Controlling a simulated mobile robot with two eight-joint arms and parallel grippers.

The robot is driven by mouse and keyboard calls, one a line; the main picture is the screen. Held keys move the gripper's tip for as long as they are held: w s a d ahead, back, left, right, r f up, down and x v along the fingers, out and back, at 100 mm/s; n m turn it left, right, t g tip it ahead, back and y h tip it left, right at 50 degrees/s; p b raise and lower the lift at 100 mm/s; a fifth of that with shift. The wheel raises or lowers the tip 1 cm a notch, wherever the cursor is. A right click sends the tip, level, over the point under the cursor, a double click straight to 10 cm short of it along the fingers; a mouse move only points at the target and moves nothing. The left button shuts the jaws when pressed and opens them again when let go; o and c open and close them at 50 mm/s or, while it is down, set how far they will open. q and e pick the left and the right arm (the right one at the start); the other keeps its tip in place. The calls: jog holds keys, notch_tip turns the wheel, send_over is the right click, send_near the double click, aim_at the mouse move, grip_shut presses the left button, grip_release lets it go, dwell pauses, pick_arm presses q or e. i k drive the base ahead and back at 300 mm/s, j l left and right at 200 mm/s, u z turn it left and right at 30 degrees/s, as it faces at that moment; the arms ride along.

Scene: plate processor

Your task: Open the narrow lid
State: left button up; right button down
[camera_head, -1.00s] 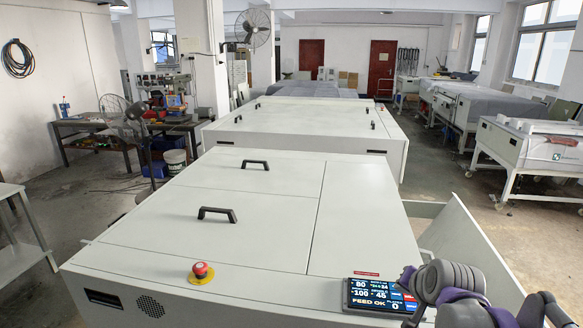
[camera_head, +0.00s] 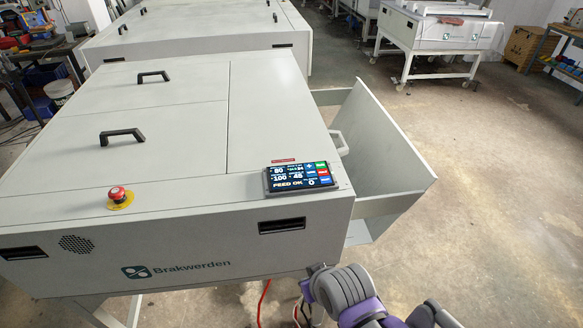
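The narrow lid (camera_head: 272,112) is the plain light-grey panel along the right part of the near machine's top. It lies flat and closed, and a thin seam separates it from the wider lids. A pale handle (camera_head: 340,143) sticks out at the machine's right side, beside the narrow lid's right edge. I cannot tell whether it is fixed to that lid. Part of my grey and purple arm shows at the bottom, in front of the machine. Neither of my grippers is in view.
Two wider lids with black handles (camera_head: 122,135) are shut on the left. A red stop button (camera_head: 118,194) and a control screen (camera_head: 300,177) sit near the front edge. A tilted side panel (camera_head: 385,145) stands out at the right.

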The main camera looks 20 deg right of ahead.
aim_at(275, 119)
jog(key=l, duration=2.7)
jog(key=i+j+u, duration=0.15)
jog(key=i, duration=0.2)
